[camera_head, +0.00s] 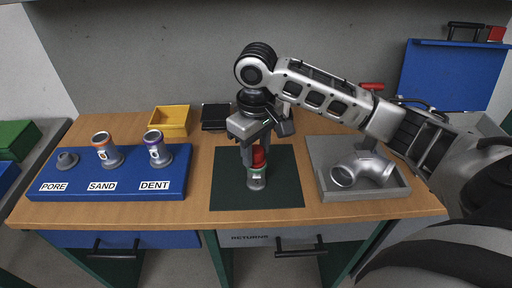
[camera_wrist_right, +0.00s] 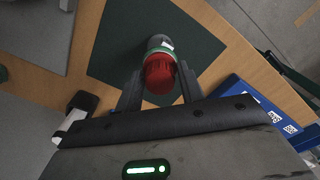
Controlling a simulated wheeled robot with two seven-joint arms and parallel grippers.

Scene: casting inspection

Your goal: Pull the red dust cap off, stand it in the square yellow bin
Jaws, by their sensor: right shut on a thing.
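The red dust cap (camera_head: 258,157) sits at the top of an upright grey casting with a green band (camera_head: 256,180), on the dark green mat. My right gripper (camera_head: 257,150) points down from above and is shut on the cap. In the right wrist view the red cap (camera_wrist_right: 159,74) lies between the two fingers (camera_wrist_right: 160,88), with the casting's end (camera_wrist_right: 159,42) beyond it. I cannot tell whether the cap is still seated on the casting. The square yellow bin (camera_head: 170,121) stands at the back left and looks empty. My left gripper is not in view.
A blue rack (camera_head: 110,185) labelled PORE, SAND and DENT holds grey castings at the left. A black tray (camera_head: 215,116) stands beside the bin. A grey tray (camera_head: 365,193) with a pipe elbow (camera_head: 362,169) is at the right. The dark green mat (camera_head: 285,190) is otherwise clear.

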